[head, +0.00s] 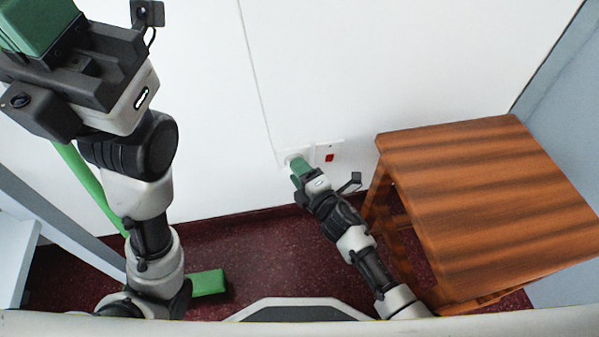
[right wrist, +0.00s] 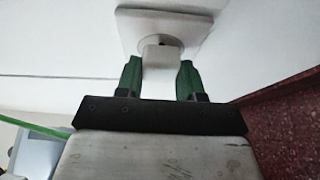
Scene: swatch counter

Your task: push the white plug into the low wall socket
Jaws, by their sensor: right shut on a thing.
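The low wall socket (head: 329,152) is a white plate with a red switch on the white wall, just above the skirting. It also shows in the right wrist view (right wrist: 194,20). My right gripper (head: 296,163) is at the socket plate's left part. In the right wrist view its green fingers (right wrist: 159,78) are shut on the white plug (right wrist: 158,60), one on each side. The plug's far end meets the socket face; I cannot tell how deep it sits. My left gripper (head: 35,25) is high at the upper left, cut by the picture edge, its fingertips hidden.
A wooden stool (head: 480,200) stands close to the right of my right arm. A green pole (head: 88,190) leans at the left, and a green block-like piece (head: 208,283) lies on the dark red floor (head: 240,240). A pale blue-grey surface (head: 15,255) is at the far left.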

